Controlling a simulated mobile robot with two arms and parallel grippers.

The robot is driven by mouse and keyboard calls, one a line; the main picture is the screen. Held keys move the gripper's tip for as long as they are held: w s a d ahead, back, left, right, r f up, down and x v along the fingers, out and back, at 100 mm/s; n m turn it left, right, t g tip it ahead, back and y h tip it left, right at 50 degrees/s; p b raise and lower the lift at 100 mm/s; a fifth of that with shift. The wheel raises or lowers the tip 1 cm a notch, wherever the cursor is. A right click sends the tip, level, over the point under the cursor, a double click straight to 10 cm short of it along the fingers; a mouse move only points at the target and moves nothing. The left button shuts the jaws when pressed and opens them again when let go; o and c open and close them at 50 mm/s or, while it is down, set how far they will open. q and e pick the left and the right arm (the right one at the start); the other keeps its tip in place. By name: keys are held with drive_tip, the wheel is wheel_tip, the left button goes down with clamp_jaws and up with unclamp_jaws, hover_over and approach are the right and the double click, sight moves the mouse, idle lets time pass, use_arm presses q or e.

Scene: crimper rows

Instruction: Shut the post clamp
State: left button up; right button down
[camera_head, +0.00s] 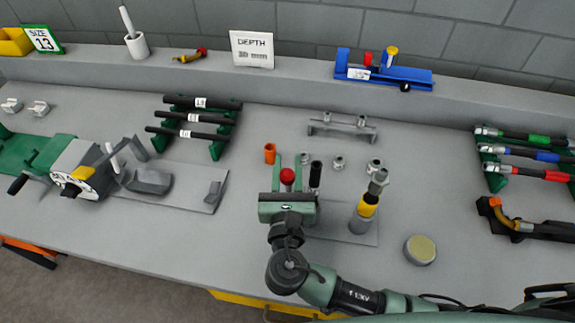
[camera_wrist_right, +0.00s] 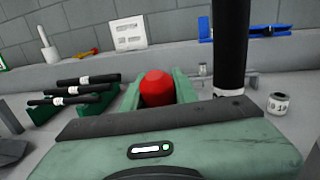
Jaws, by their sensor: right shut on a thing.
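My right gripper (camera_head: 288,178) has its green fingers on both sides of a red ball knob (camera_head: 287,175) and is shut on it. The knob also shows between the fingers in the right wrist view (camera_wrist_right: 157,88). A black upright rod (camera_head: 315,177) stands just right of the fingers; it is large in the wrist view (camera_wrist_right: 231,45). A grey base plate (camera_head: 345,237) shows right of the gripper, with a grey and yellow upright fitting (camera_head: 367,207) on it. The clamp's lower part is hidden behind my gripper. My left gripper is not in view.
A green rack of black hoses (camera_head: 198,118) stands at the back left, a green machine (camera_head: 45,155) at far left. Small metal fittings (camera_head: 338,163) and an orange cup (camera_head: 269,153) stand behind the gripper. A round yellow-topped disc (camera_head: 420,249) lies right.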

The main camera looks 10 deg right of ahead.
sight(285, 181)
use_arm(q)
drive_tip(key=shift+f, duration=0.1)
use_arm(e)
drive_tip(key=shift+f, duration=0.1)
idle(0.5)
